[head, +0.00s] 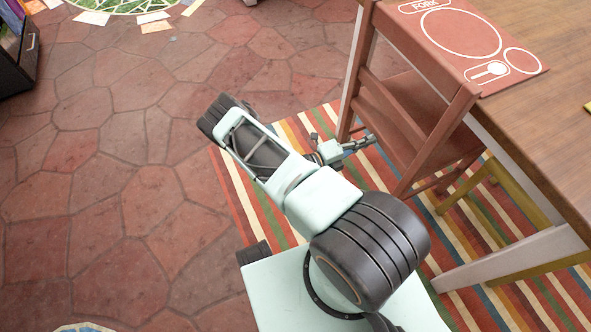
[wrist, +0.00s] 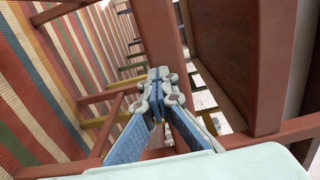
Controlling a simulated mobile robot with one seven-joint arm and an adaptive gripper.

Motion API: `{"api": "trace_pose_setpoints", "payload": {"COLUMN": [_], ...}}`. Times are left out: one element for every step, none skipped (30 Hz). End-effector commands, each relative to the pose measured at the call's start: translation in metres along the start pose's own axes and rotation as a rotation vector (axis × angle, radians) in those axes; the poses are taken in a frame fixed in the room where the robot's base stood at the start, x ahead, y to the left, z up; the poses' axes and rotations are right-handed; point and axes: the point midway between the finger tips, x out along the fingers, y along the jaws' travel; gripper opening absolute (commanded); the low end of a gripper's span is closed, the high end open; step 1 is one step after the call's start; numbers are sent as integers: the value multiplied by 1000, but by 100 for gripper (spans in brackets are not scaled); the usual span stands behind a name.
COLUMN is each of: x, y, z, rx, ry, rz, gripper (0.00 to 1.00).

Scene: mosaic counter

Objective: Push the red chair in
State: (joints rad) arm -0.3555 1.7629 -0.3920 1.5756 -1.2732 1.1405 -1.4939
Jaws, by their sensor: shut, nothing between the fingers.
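The red chair (head: 437,138) stands upright on the striped rug at the wooden table, its slatted back toward me and its seat partly in front of the table edge. In the wrist view its red-brown wooden bars (wrist: 162,32) fill the space ahead. My gripper (head: 370,140) is at the lower part of the chair's back, pointing at it. In the wrist view the fingertips (wrist: 158,73) are together and empty, close to a red upright bar. I cannot tell whether they touch it.
The wooden table (head: 560,60) is at right, with a red place mat (head: 520,58) above the chair. A yellow chair (head: 470,185) is under the table beside a pale table leg (head: 510,262). The striped rug (head: 240,190) lies beneath. Stone floor at left is clear.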

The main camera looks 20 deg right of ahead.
Motion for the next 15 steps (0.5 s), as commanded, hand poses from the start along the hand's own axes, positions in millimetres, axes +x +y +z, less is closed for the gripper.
{"api": "trace_pose_setpoints", "payload": {"x": [1,1,1,1,0,-3,-6,-10,-16,-20,-25,-31,-36,-40,-47], "y": [-1,-1,-1,-1,-1,0,0,0,1,1,1,1,1,1,1], "z": [-1,-1,0,0,0,0,0,0,0,1,1,1,1,1,1], "rx": [0,-1,0,0,0,0,0,0,0,0,1,1,1,1,1], "ry": [1,1,1,1,1,0,0,-1,-1,-2,-2,-1,-1,-2,-2], "rz": [-2,-2,-2,-2,-2,-2,-1,0,1,1,0,0,0,1,1], "gripper": [0,0,0,0,0,0,0,0,0,0,0,0,0,0,0]}}
